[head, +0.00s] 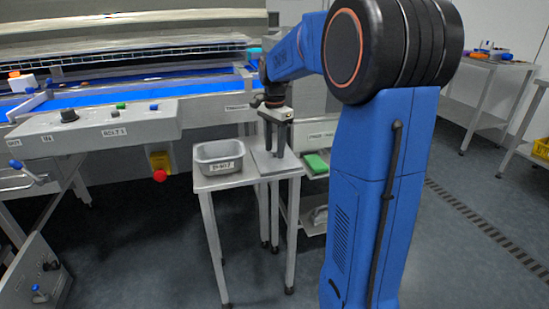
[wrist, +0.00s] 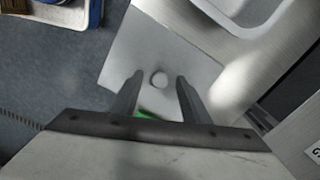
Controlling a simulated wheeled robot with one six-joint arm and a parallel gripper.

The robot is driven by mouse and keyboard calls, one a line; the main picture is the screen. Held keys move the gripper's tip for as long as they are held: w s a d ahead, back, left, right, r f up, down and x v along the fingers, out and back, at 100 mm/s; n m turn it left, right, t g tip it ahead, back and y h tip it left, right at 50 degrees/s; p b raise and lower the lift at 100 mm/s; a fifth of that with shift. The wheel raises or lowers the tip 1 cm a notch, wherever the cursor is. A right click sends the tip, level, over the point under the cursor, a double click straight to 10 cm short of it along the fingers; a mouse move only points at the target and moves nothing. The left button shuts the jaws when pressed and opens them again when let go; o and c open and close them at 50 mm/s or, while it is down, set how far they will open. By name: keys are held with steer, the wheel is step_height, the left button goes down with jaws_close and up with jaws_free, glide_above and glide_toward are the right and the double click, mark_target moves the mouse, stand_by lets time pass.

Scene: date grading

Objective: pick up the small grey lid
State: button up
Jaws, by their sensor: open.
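The small grey lid (head: 262,162) is a flat square plate on the right part of a small metal stand, beside a grey tub (head: 218,157). In the wrist view the lid (wrist: 150,48) is a pale plate with a small round knob (wrist: 159,80) near its middle. My gripper (head: 276,150) points down over the lid with its fingers apart. In the wrist view my gripper (wrist: 159,75) has the knob in line between its fingertips, with clear space on both sides. I cannot tell how high the fingertips are above the plate.
The tub's rim (wrist: 232,28) lies close beside the lid. A green item (head: 316,163) is on a lower shelf at right. A conveyor machine with a control panel (head: 95,127) and red stop button (head: 160,175) stands at left. The floor in front is clear.

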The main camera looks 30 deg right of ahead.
jaws_close()
